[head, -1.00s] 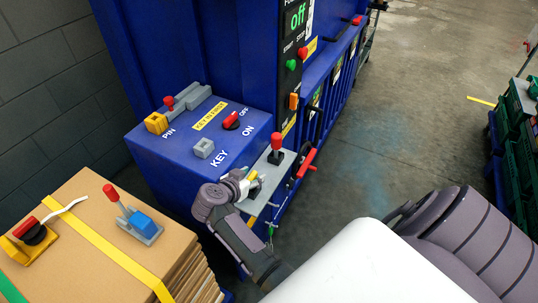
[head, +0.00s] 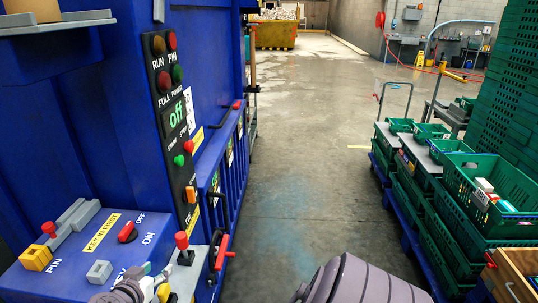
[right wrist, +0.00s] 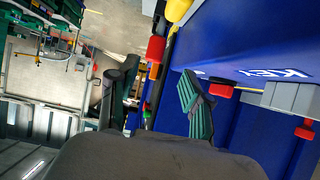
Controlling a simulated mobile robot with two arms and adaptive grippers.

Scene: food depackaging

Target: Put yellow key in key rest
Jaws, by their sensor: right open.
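The grey key rest (head: 98,271) is the small block on the blue console by the word KEY. It looks empty. A small yellow piece (head: 163,292), probably the yellow key, shows low in the head view beside my right gripper (head: 152,279). Its shape is mostly hidden there. In the right wrist view a yellow piece (right wrist: 178,9) shows at the top edge, beyond the fingers. My right gripper (right wrist: 160,78) is open with nothing between its fingers, over the console's front right side. My left gripper is not in view.
A red-knobbed lever (head: 182,247) stands right of my gripper, with a red handle (head: 222,252) beyond it. The console (head: 70,282) also has a yellow block (head: 36,258) and a red switch (head: 127,232). Green crates (head: 488,200) line the right; the floor between is clear.

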